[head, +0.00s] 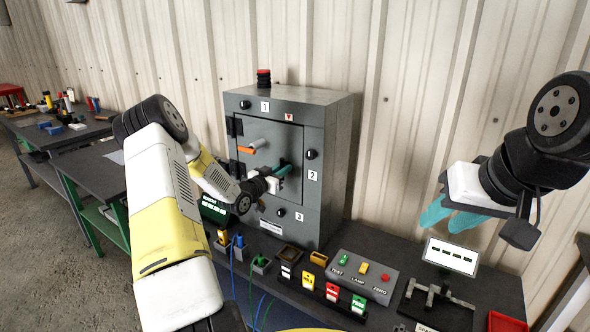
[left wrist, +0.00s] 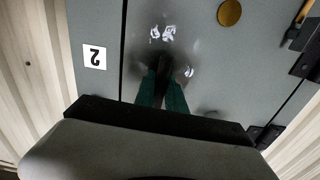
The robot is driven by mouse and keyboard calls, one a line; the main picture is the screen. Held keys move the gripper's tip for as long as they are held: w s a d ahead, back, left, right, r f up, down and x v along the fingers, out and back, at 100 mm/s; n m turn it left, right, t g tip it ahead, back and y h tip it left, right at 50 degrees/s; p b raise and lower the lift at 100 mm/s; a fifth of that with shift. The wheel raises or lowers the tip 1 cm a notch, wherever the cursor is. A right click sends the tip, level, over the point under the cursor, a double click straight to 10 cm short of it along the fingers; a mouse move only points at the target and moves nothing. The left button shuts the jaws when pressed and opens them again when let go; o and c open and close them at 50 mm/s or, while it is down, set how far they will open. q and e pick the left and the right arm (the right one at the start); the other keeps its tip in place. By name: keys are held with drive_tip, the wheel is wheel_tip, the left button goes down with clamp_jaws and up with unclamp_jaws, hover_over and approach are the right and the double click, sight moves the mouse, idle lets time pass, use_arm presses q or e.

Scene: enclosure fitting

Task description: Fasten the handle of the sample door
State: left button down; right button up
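The grey cabinet (head: 340,140) stands against the wall with its sample door (head: 287,137) facing me. My right gripper (head: 450,214) hangs at the right, fingers apart, empty, away from the cabinet.
A control box (head: 362,277) with lit buttons, coloured tags (head: 332,292) and a small display (head: 451,255) stand on the bench before and right of the cabinet. Blue and green cables (head: 240,262) lie in front. A red tray (head: 507,322) is at the lower right.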

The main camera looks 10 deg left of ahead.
use_arm(q)
drive_tip(key=shift+m, duration=1.1)
drive_tip(key=c, duration=1.4)
unclamp_jaws()
drive_tip(key=v, duration=0.7)
drive_tip(key=shift+s, duration=0.4)
